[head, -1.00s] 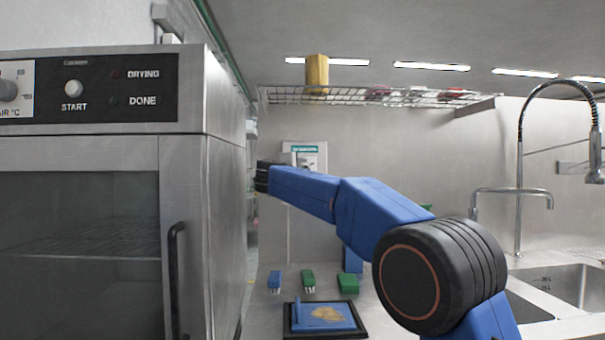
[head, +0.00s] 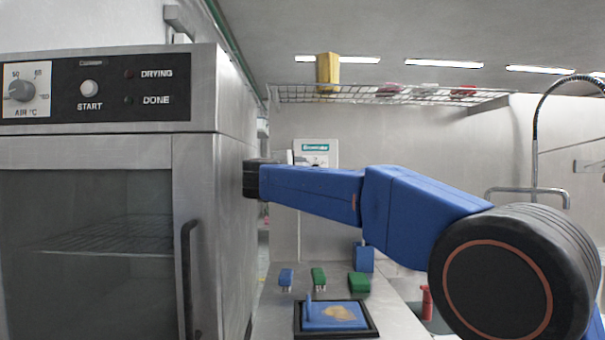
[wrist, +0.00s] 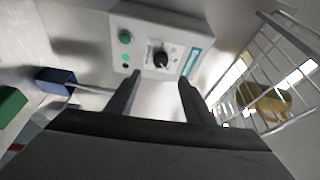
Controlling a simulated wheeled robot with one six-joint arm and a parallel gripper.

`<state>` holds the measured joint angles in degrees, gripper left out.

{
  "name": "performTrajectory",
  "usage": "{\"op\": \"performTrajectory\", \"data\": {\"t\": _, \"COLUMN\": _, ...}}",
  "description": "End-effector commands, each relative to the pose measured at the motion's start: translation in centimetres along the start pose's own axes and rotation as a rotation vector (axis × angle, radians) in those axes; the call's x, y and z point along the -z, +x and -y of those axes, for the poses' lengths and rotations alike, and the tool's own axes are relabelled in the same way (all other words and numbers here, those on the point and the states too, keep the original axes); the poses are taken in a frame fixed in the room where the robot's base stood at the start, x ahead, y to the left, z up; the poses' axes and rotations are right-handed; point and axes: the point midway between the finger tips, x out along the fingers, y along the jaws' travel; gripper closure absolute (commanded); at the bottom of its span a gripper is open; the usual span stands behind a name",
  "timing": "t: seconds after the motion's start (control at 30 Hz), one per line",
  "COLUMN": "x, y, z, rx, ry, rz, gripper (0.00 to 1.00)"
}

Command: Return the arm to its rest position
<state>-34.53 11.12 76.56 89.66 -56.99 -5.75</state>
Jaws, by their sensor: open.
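My blue arm (head: 415,210) with black joints reaches across the head view from the lower right to the left. Its far end is close to the side of the steel drying oven (head: 212,190); whether they touch I cannot tell. In the head view my gripper's fingers are hidden. In the wrist view my gripper (wrist: 160,77) shows two dark fingers apart with nothing between them. Beyond them is a light control box (wrist: 160,50) with a green button, a black knob and a green label.
On the counter, a black-framed tray (head: 372,331) holds a blue dustpan-like piece with brown material. Blue (head: 286,278) and green (head: 319,278) brushes and a green block (head: 359,283) lie behind it. A wire shelf (head: 390,94) carrying a yellow container (head: 327,70) hangs above.

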Motion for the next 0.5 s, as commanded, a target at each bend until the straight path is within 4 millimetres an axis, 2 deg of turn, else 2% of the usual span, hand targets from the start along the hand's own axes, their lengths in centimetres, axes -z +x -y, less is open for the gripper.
{"op": "performTrajectory", "data": {"t": 0.33, "x": 0.2, "y": 0.1, "z": 0.1, "rx": 0.004, "ry": -0.002, "rz": 0.003, "gripper": 0.52}}
{"op": "performTrajectory", "data": {"t": 0.5, "x": 1.8, "y": 0.0, "z": 1.4, "rx": 0.057, "ry": -0.043, "rz": 0.051, "gripper": 0.52}}
